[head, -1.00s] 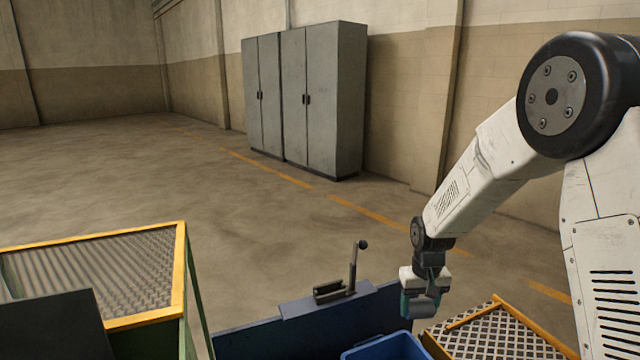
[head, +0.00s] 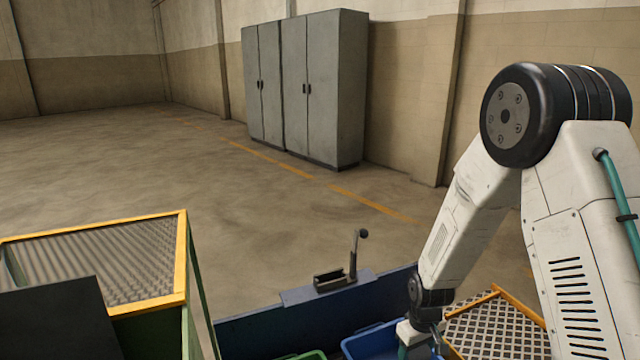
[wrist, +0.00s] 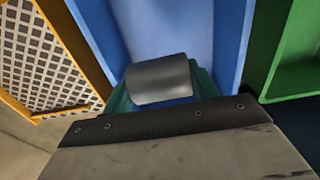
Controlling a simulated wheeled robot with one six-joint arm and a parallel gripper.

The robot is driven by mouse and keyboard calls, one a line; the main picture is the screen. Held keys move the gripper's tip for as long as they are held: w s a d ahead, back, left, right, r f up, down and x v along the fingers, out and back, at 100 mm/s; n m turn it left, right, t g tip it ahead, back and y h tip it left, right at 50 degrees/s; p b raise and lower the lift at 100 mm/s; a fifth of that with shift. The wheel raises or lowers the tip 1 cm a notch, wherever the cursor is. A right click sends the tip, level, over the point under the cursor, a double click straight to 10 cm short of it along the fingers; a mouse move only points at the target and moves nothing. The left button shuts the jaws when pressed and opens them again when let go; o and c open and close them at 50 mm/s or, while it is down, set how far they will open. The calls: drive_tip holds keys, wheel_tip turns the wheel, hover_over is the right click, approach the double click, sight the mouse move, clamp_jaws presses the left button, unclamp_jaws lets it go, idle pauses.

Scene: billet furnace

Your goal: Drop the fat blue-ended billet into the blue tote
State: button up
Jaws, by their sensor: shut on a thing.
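My gripper (wrist: 160,92) is shut on a thick grey billet (wrist: 160,78), held crosswise between its teal fingers in the wrist view. The billet's ends are not clearly visible, so I cannot tell their colour. The blue tote (wrist: 231,45) lies beneath and beyond the billet, which appears over its open inside. In the head view the blue tote (head: 362,346) is at the bottom edge, and my gripper (head: 418,350) is low at its right side, partly cut off by the frame. The billet is hard to make out there.
A green tote (wrist: 298,72) adjoins the blue tote on the right in the wrist view. A yellow-framed mesh surface (wrist: 45,60) is on the left. A dark blue panel with a lever clamp (head: 340,277) stands behind the totes. A yellow-edged mesh cage (head: 95,262) is at left.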

drive_tip(key=shift+f, duration=1.05)
drive_tip(key=o, duration=1.8)
wheel_tip(320, 180, up, 8)
drive_tip(key=shift+f, duration=0.1)
